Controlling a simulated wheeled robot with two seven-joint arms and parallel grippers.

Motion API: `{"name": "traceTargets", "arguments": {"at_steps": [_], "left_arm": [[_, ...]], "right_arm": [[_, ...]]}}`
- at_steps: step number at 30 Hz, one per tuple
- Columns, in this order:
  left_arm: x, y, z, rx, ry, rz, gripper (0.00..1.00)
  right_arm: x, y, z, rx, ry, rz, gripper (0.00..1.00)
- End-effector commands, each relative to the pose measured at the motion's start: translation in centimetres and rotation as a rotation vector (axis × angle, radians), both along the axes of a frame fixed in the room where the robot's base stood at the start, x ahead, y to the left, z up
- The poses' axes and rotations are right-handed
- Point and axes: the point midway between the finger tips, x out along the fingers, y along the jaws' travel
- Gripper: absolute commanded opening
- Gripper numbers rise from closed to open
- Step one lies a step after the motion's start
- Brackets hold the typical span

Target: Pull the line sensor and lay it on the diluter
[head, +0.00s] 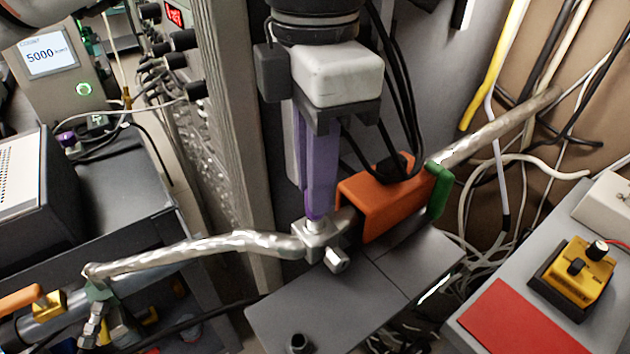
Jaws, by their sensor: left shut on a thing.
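My left gripper (320,120) reaches down from the top middle and is shut on the upper part of an upright purple stick-like body, which I take to be the line sensor (319,165). The sensor's lower end meets a metal fitting (318,240) on the silvery pipe; I cannot tell how deep it sits. No label marks the diluter. It may be the grey box with a red patch (525,322) at the lower right, but I cannot tell for sure. My right gripper is not in view.
An orange bracket (375,210) and a green clamp (438,190) stand close right of the sensor. Black cables hang beside the gripper. A yellow block with a knob (573,277) is at the right. A dark-sided box (60,200) and a display unit (50,65) are at left.

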Motion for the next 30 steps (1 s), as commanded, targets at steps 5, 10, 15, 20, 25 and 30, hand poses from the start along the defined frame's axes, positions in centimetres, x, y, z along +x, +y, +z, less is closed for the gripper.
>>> {"name": "traceTargets", "arguments": {"at_steps": [5,10,15,20,25,30], "left_arm": [[0.1,-0.1,2.3,-0.004,-0.005,0.001,0.0],[-1.9,-1.5,2.8,0.0,-0.003,-0.007,0.0],[-5.7,-4.2,2.8,0.0,-0.004,-0.009,0.0],[-9.5,-7.0,2.8,0.0,-0.004,-0.008,0.0],[-12.5,-9.0,2.8,0.0,-0.003,-0.003,0.0],[-14.0,-10.2,2.9,-0.001,-0.003,-0.001,0.0]], "right_arm": [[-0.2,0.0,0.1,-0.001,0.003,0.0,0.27],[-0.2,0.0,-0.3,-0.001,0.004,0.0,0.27],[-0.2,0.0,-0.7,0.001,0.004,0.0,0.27],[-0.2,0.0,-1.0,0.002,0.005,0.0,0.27],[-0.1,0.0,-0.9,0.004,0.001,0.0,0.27],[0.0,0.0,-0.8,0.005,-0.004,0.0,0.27]]}}
